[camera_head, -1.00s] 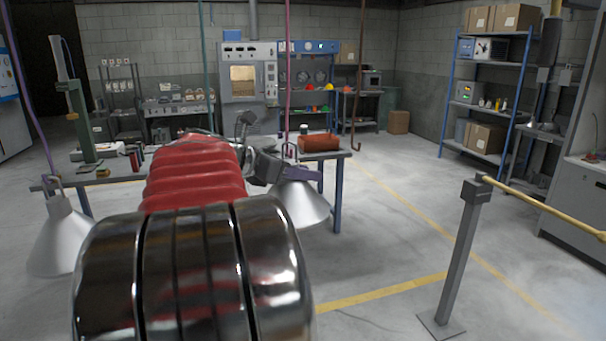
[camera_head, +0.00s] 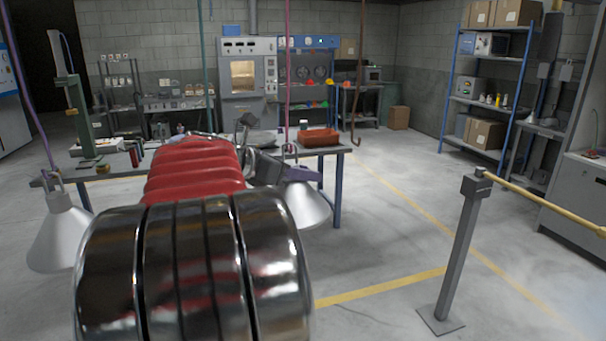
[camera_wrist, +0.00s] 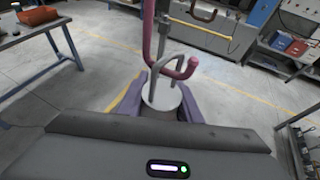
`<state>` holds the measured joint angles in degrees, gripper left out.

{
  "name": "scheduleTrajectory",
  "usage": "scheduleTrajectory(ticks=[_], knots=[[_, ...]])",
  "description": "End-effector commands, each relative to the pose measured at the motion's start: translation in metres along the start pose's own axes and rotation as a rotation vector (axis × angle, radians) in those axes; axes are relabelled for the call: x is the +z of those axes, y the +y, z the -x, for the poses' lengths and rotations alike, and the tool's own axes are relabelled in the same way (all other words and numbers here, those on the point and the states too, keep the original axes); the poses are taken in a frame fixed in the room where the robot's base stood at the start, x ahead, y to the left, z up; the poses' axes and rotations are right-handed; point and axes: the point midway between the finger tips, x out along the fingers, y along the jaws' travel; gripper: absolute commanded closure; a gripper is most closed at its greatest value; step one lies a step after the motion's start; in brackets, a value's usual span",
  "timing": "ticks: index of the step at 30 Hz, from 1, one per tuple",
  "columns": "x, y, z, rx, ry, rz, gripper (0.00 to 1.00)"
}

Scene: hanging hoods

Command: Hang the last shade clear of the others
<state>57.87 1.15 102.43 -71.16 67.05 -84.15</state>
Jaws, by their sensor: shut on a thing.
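My gripper (camera_wrist: 160,108), with purple fingers, is shut on the top of a grey cone shade (camera_head: 307,206). The shade's wire loop (camera_wrist: 178,57) stands up between the fingers in the wrist view. A pink hook (camera_wrist: 190,68) crosses the loop there; I cannot tell whether the loop is threaded on it. The pink rod (camera_head: 287,80) hangs from above in the head view. Another grey shade (camera_head: 58,238) hangs at the far left from a purple rod (camera_head: 32,110). My arm hides part of the middle.
A brown hook (camera_head: 357,142) hangs empty to the right. A teal rod (camera_head: 206,70) hangs left of the pink one, its lower end hidden. A workbench (camera_head: 120,172) with a red bin (camera_head: 318,138) stands behind. A barrier post (camera_head: 462,240) stands at right.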

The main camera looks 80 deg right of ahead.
Motion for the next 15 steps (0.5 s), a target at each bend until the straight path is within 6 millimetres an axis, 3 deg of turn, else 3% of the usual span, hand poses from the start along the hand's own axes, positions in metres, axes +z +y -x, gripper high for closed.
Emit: scheduleTrajectory(ticks=[15], knots=[[-0.0065, 0.0001, -0.0028, 0.000, -0.001, 0.001, 1.00]])
